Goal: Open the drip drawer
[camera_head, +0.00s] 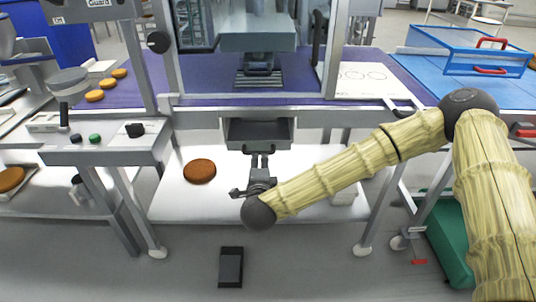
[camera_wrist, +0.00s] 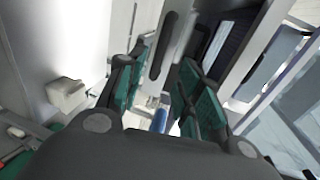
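The drip drawer (camera_head: 276,143) is a grey box under the machine, below the purple deck, with a dark bar handle (camera_head: 258,151) on its front. Its dark upper side shows in the head view; I cannot tell how far it stands out. My gripper (camera_head: 260,161) is just in front of and below the handle, pointing at it. In the wrist view my gripper (camera_wrist: 165,88) has its two green-padded fingers apart. A dark, long rounded bar (camera_wrist: 163,46), likely the handle, shows beyond and between the fingertips. Contact with it cannot be made out.
A brown round patty (camera_head: 199,171) lies on the white lower shelf (camera_head: 180,203) left of my gripper. A control panel (camera_head: 105,150) with knobs stands at the left. A dark box (camera_head: 231,267) lies on the floor. A blue-framed case (camera_head: 480,55) is at the right.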

